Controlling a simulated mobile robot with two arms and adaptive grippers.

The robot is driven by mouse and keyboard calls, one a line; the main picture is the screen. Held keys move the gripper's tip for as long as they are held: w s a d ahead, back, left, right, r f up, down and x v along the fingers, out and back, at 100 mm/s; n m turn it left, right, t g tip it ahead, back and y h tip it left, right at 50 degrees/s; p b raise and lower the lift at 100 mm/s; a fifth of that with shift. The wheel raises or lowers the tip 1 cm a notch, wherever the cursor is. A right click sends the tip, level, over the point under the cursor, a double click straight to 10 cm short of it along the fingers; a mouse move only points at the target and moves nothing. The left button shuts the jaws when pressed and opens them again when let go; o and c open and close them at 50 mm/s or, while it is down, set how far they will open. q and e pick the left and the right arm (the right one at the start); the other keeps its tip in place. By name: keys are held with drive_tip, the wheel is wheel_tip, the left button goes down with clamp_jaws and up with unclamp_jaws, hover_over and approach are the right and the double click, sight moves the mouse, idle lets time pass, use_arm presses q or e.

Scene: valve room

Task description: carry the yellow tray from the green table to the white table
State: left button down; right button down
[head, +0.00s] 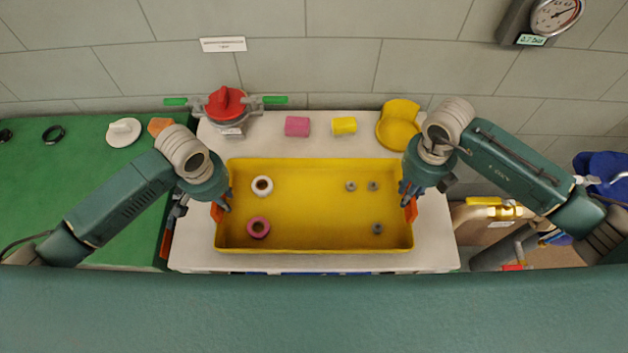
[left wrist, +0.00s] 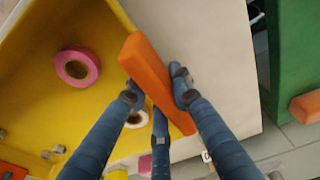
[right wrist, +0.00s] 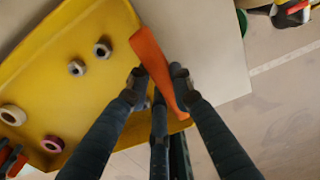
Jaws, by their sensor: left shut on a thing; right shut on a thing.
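The yellow tray (head: 310,215) is over the white table (head: 330,262), its long sides running left to right. I cannot tell whether it rests on the table or hangs just above it. A white roll (head: 262,185), a pink roll (head: 258,228) and several small grey pieces (head: 377,228) lie in it. My left gripper (head: 222,203) is shut on the tray's left orange handle, which shows in the left wrist view (left wrist: 156,82). My right gripper (head: 407,198) is shut on the right orange handle, clear in the right wrist view (right wrist: 158,70). The green table (head: 60,190) is at the left.
Behind the tray on the white table are a red-handled valve (head: 226,103), a pink block (head: 297,126), a yellow block (head: 344,125) and a yellow scoop-like piece (head: 399,125). Pipes with a yellow-handled valve (head: 495,207) stand to the right. The wall closes off the back.

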use_arm(q)
drive_tip(key=shift+f, duration=0.45)
use_arm(e)
drive_tip(key=shift+f, duration=0.45)
use_arm(q)
drive_tip(key=c, duration=1.5)
unclamp_jaws()
drive_tip(key=shift+s+r, duration=0.1)
drive_tip(key=shift+r, duration=0.05)
drive_tip(key=shift+c, duration=0.2)
use_arm(e)
drive_tip(key=c, duration=1.5)
unclamp_jaws()
drive_tip(key=shift+s+r, duration=0.1)
drive_tip(key=shift+r, duration=0.05)
drive_tip(key=shift+c, duration=0.2)
use_arm(q)
drive_tip(key=r, duration=0.4)
drive_tip(key=s+r, duration=0.1)
drive_tip(key=r, duration=0.6)
drive_tip(key=shift+s+r, duration=0.15)
drive_tip(key=shift+r, duration=0.3)
use_arm(e)
drive_tip(key=shift+r, duration=0.2)
wheel_tip(320, 180, up, 12)
drive_tip(key=shift+f, duration=0.2)
use_arm(q)
drive_tip(key=shift+s, duration=0.1)
